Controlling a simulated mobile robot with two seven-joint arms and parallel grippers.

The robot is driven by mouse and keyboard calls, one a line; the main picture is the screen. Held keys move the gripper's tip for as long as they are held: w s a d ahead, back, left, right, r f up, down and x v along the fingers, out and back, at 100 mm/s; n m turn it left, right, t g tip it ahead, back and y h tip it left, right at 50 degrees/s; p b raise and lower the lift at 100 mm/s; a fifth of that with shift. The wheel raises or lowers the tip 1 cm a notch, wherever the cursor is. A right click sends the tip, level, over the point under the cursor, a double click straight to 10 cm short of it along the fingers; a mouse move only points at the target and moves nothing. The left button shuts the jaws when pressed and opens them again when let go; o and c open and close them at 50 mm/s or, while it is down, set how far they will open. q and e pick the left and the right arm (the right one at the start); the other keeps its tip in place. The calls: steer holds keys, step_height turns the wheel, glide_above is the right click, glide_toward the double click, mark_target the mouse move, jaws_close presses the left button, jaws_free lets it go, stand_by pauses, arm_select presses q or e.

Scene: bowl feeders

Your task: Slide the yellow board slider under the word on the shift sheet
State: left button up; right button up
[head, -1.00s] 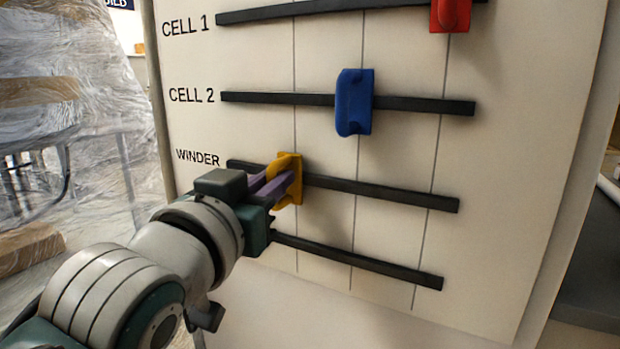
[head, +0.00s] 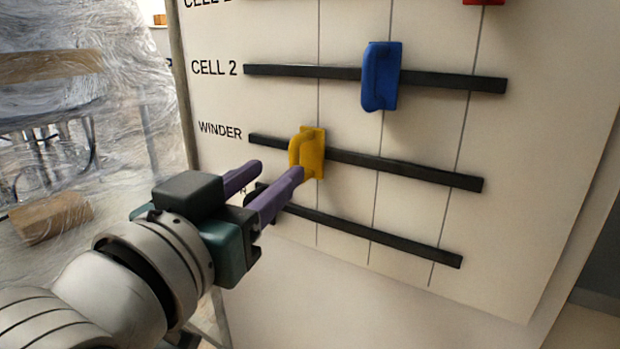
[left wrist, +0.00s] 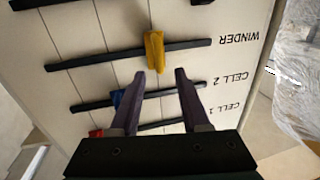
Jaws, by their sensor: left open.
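The yellow slider (head: 311,152) sits on the black rail labelled WINDER, at the first vertical line from the left. It also shows in the left wrist view (left wrist: 154,51), beyond the fingertips. My left gripper (head: 275,172) is open and empty, with its purple fingers pointing at the board, in front of and below left of the yellow slider and apart from it. The left wrist view shows the two fingers spread (left wrist: 166,74). The shift sheet and its word are not in view. My right gripper is not in view.
A blue slider (head: 381,76) sits on the CELL 2 rail, at the second line. A red slider (head: 484,2) is cut off at the top. A lower rail (head: 370,233) shows no slider, its label mostly hidden behind my gripper. Plastic-wrapped goods (head: 80,90) stand left.

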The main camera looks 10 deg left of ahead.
arm_select(q)
steer(key=shift+s+a, duration=0.15)
steer(key=shift+s, duration=0.6)
steer(key=shift+s+a, duration=0.1)
steer(key=shift+s, duration=0.6)
steer(key=s+a+r+g+y+p, duration=0.1)
steer(key=s+a+g+p, duration=0.2)
steer(key=s+g+p, duration=0.6)
steer(key=s+a+r+g+y+p, duration=0.1)
steer(key=s+a+g+y+p, duration=0.15)
steer(key=s+g+p, duration=0.5)
steer(key=s+r+t+p, duration=0.1)
steer(key=s+r+p, duration=0.1)
steer(key=r+p, duration=1.6)
steer(key=s+r+t+p, duration=0.1)
steer(key=s+r+p, duration=0.2)
steer(key=r+p, duration=1.6)
steer(key=shift+a+h, duration=0.35)
steer(key=shift+h, duration=0.1)
